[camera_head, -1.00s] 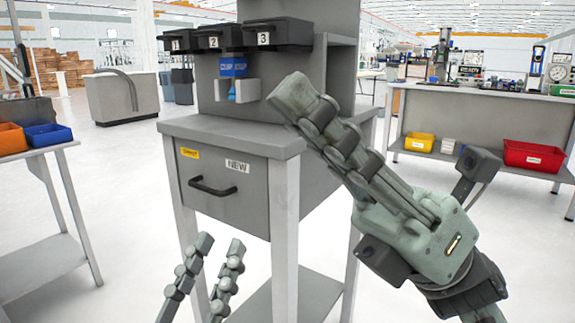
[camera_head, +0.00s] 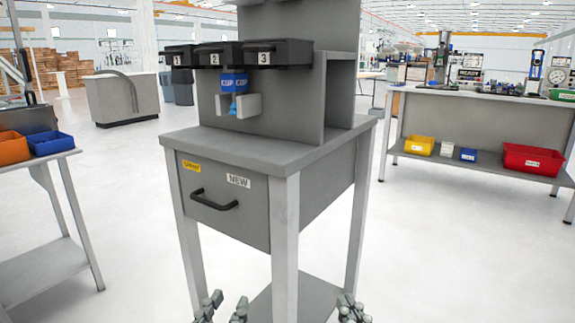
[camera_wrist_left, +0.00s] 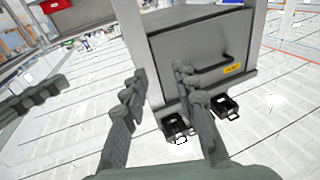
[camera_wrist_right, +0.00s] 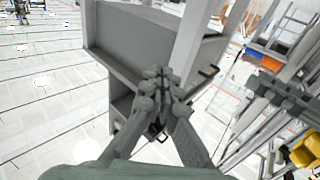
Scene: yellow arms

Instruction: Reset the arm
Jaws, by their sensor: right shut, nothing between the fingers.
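My left gripper (camera_head: 222,305) is low at the bottom edge of the head view, in front of the grey workstation (camera_head: 285,160). In the left wrist view its fingers (camera_wrist_left: 160,82) stand apart with nothing between them. My right gripper (camera_head: 352,308) is also low at the bottom edge, to the right of the station's front leg; only its fingertips show there. In the right wrist view its fingers (camera_wrist_right: 160,78) meet at the tips and hold nothing. Neither gripper appears to touch the station.
A side table with orange (camera_head: 13,147) and blue bins (camera_head: 50,139) stands left. A bench with a red bin (camera_head: 533,158) stands right.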

